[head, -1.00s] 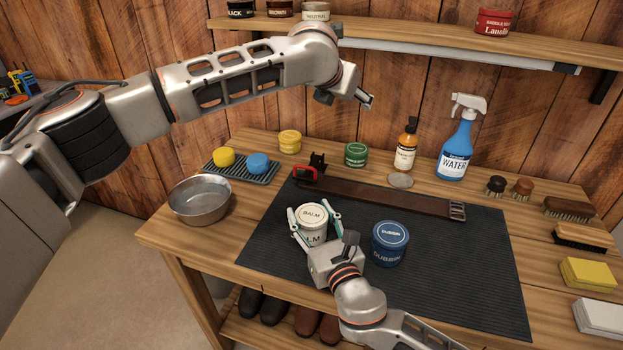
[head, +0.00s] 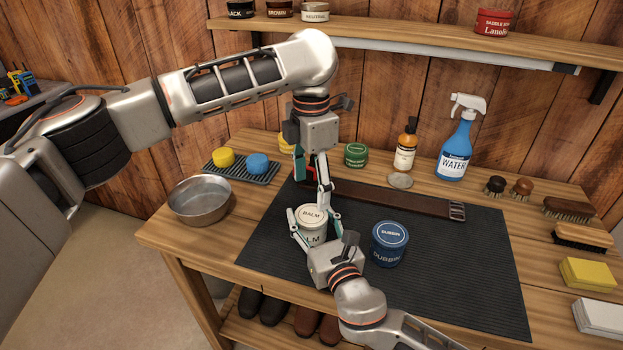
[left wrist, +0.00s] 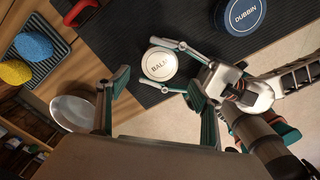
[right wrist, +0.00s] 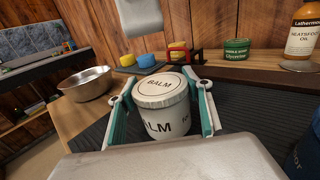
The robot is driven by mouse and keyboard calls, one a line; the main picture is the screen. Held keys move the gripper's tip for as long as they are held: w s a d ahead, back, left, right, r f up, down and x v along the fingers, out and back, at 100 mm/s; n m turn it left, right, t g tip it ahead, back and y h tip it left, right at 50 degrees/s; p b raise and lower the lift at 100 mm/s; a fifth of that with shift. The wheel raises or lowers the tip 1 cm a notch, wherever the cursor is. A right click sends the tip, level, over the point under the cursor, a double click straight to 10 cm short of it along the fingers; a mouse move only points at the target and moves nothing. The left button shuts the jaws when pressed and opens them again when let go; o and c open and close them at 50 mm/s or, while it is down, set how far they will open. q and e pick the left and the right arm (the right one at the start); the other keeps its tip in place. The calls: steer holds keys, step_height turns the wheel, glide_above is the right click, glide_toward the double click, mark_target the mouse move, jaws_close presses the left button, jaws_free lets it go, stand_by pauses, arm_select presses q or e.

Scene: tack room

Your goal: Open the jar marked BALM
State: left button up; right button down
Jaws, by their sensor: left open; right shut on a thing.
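The white jar marked BALM (head: 313,238) stands upright on the dark mat (head: 450,290), with its white lid (head: 312,216) on. It also shows in the right wrist view (right wrist: 165,120). My right gripper (head: 312,232) is shut around the jar's body from the front, one finger on each side. My left gripper (head: 312,180) points down above and just behind the jar. Its fingers are apart with nothing between them. In the left wrist view the lid (left wrist: 159,64) lies beyond the open left fingers (left wrist: 160,105), clear of them.
A blue DUBBIN jar (head: 388,246) stands close to the right of my right gripper. A leather strap (head: 390,198) lies along the mat's back. A metal bowl (head: 200,201) and a tray with sponges (head: 257,163) are at the left. The mat's right part is clear.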

mark_target(311, 214)
arm_select(q)
steer(key=shift+f, duration=3.5)
steer(key=c, duration=1.2)
steer(key=shift+o, duration=0.2)
steer(key=n, duration=0.3)
steer(key=shift+n, duration=0.3)
